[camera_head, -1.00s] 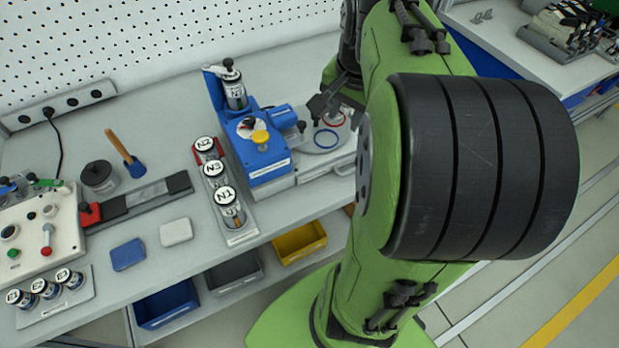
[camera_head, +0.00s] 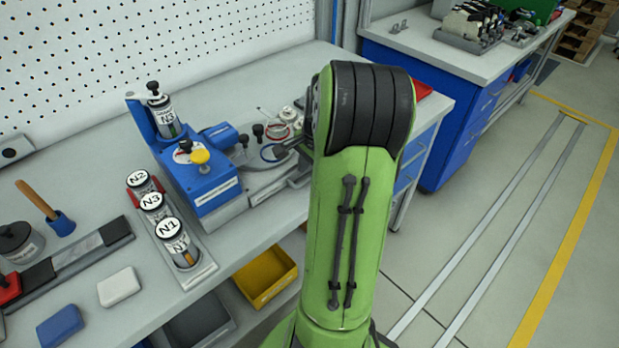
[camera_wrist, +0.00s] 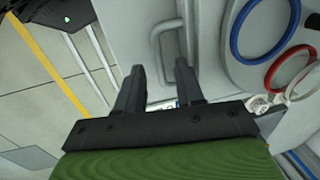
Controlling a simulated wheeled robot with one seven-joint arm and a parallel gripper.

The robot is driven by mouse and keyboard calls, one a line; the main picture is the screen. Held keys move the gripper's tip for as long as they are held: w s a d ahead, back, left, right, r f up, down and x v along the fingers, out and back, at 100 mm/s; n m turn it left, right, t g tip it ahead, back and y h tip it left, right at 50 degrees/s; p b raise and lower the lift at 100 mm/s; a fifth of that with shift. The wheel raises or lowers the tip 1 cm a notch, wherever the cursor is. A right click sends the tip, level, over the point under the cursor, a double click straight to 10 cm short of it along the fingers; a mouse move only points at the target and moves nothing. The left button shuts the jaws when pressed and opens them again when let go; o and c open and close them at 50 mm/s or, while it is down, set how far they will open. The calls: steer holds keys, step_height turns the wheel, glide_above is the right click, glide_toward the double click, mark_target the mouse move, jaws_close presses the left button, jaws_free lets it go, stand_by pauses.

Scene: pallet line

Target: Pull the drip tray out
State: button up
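The drip tray, a pale grey part, sits at the foot of the blue machine (camera_head: 200,180) on the bench. In the wrist view a pale bar handle (camera_wrist: 155,50) stands on a light grey face. My gripper (camera_wrist: 160,80) is open, its two dark fingers pointing toward the handle. The handle shows between and just beyond the fingertips; I cannot tell whether they touch it. A blue ring (camera_wrist: 265,28) and a red ring (camera_wrist: 290,72) lie to the right of the fingers.
A rack of labelled canisters (camera_head: 187,255) stands left of the machine. A yellow bin (camera_head: 266,277) is below the bench edge. A blue cabinet (camera_head: 440,130) stands to the right. The floor right of my arm is clear.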

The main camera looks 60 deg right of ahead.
steer(key=shift+w+f, duration=0.15)
steer(key=shift+f, duration=0.45)
jaws_close()
steer(key=shift+r, duration=0.1)
stand_by(0.9)
